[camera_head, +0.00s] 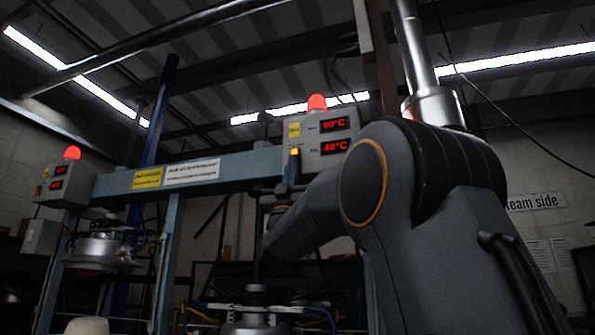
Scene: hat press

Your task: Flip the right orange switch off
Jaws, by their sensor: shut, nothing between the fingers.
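The right control box (322,141) hangs on the blue press beam, with red displays and a lit red lamp (317,102) on top. The right orange switch (295,152) shows as a small orange spot at the box's lower left, below a yellow label. My gripper (293,165) is a narrow dark shape just below the switch, shut and empty. Whether it touches the switch, and which way the switch is set, I cannot tell. My arm covers the box's lower right side.
A second control box (62,185) with a lit red lamp (72,153) stands at the far left. The blue beam (230,167) runs between the boxes and carries signs. Press parts and hoses (255,312) lie below. A pale rounded form (87,326) shows at the bottom left.

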